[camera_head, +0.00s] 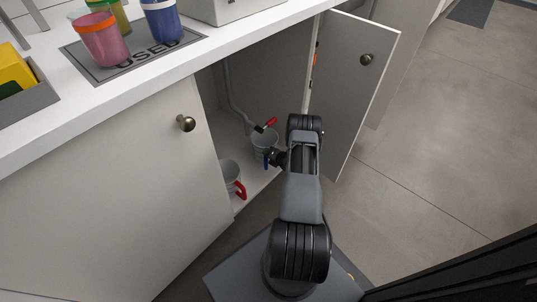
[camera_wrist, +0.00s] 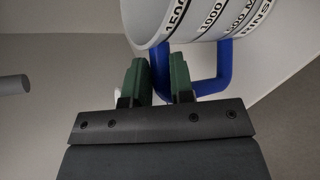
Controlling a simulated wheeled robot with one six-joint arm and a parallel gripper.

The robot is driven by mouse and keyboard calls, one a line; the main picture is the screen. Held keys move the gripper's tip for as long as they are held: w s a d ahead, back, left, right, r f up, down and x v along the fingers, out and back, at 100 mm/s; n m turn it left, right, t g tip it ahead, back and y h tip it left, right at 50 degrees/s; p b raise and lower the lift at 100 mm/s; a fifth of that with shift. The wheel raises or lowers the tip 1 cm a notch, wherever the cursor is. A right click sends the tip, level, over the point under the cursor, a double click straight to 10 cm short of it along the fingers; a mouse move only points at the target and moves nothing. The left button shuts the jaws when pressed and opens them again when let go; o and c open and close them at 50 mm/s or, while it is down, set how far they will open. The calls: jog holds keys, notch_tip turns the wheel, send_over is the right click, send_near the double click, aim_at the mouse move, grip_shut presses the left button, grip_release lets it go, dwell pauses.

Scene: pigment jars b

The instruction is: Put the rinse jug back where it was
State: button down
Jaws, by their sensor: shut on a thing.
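The rinse jug (camera_head: 264,142) is white with a blue handle, inside the open cupboard under the counter. In the wrist view the jug (camera_wrist: 205,20) shows volume marks and part of the word "RINS". My gripper (camera_head: 272,157) reaches in through the cupboard opening. In the wrist view its green fingers (camera_wrist: 160,82) are shut on one leg of the blue handle (camera_wrist: 222,72). I cannot tell whether the jug's base touches the cupboard floor. A second jug (camera_head: 231,176), white with a red handle, stands nearer, at the cupboard's front left.
A grey pipe (camera_head: 229,88) with a red-levered tap (camera_head: 266,125) comes down just behind the rinse jug. The open door (camera_head: 355,75) stands to the right of my arm. The closed door (camera_head: 120,200) is left. Coloured jars stand on a mat (camera_head: 140,67) marked "USED" on the counter.

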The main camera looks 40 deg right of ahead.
jog(key=c, duration=1)
grip_release()
jog(key=shift+f, duration=0.1)
jog(key=p+v, duration=0.4)
jog(key=v, duration=0.8)
